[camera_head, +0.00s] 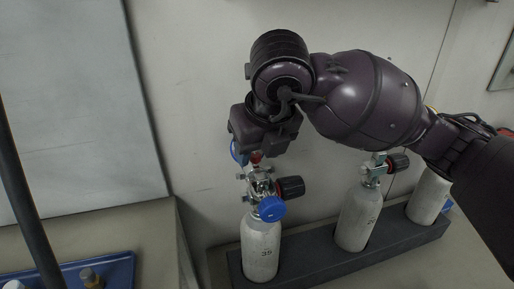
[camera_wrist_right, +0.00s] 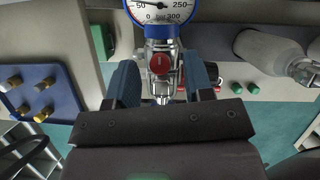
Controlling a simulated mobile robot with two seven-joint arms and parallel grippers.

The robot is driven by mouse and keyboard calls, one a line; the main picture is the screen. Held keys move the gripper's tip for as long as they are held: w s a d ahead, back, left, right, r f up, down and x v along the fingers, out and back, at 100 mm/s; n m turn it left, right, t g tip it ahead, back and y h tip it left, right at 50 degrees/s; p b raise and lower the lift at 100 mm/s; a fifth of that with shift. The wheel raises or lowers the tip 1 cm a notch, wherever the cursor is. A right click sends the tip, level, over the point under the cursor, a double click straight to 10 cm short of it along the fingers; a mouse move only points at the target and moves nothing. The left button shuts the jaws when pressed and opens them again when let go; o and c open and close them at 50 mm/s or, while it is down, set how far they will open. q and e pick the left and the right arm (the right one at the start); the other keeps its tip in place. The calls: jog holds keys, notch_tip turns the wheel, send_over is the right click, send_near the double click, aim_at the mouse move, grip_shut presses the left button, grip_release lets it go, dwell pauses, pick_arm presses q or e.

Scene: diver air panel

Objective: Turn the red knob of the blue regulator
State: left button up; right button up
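The regulator is a silver metal body (camera_head: 260,185) on top of a pale cylinder (camera_head: 262,245), with a blue round part (camera_head: 271,208). Its red knob (camera_head: 256,157) shows just below my right gripper (camera_head: 262,140). In the right wrist view the red knob (camera_wrist_right: 160,63) is under a blue-rimmed gauge (camera_wrist_right: 159,12). My right gripper (camera_wrist_right: 161,80) is open, one finger on each side of the knob, with gaps visible to both sides. Whether the fingers reach the knob in depth cannot be told. My left gripper is not in view.
A black-and-red knob (camera_head: 290,188) sticks out right of the regulator. More cylinders (camera_head: 358,218) with valves stand to the right in a dark rack (camera_head: 325,262). The wall is close behind. A blue tray (camera_head: 118,268) is at lower left.

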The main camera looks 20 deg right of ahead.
grip_shut()
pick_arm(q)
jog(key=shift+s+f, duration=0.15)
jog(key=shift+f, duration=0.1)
